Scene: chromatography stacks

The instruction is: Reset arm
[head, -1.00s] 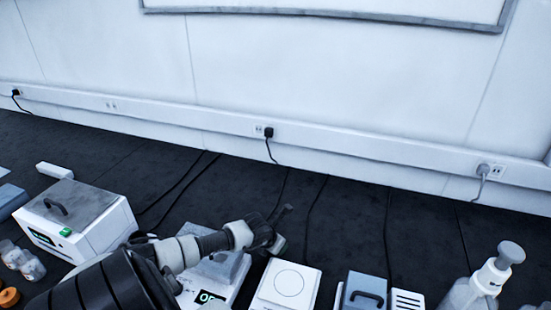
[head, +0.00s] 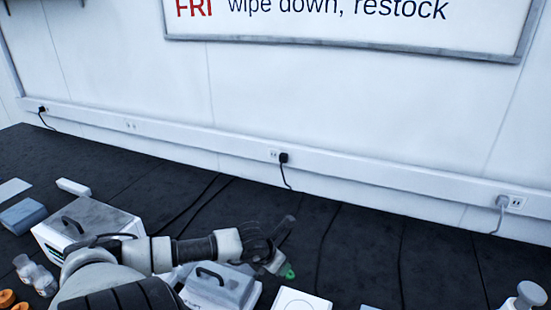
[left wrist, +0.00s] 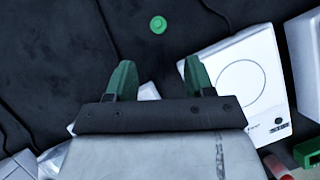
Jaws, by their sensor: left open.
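My left arm comes in from the left in the head view, stretched over the bench. Its gripper (head: 285,250) is above the bench, beyond a white box with a grey handled lid (head: 218,285). In the left wrist view the two green-tipped fingers of the gripper (left wrist: 158,75) stand apart with nothing between them. A small round green piece (left wrist: 158,25) shows past the fingertips, apart from them; I cannot tell its height. My right gripper is not in view.
A larger white box with a grey lid (head: 95,218) stands at left. A white plate device with a circle (left wrist: 240,88) is right of the fingers. Small jars (head: 38,278) and orange rings (head: 8,298) are at lower left. Black bench with cables (head: 345,235) runs to the wall.

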